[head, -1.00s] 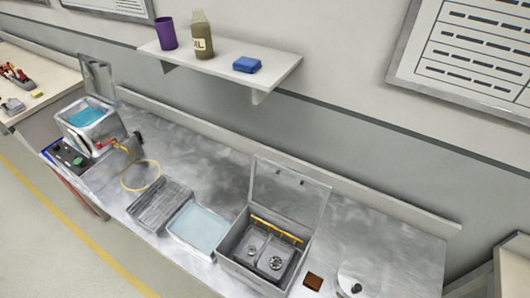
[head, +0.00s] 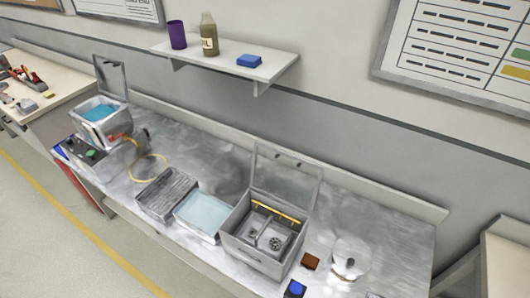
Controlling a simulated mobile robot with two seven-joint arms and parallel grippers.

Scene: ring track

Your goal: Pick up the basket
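A grey metal box (head: 262,260) with a raised clear lid (head: 285,180) stands on the metal bench, right of the middle. Inside it sits what looks like the basket (head: 259,221), a divided grey insert with a yellow bar (head: 280,212) along its far side. Round metal parts lie in its compartments. I cannot tell how deep the basket sits in the box. Neither of my grippers is in view.
Left of the box are a tray of pale blue liquid (head: 202,213), a ribbed grey block (head: 166,194) and a tank of blue liquid (head: 99,112). A shelf (head: 225,58) hangs above.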

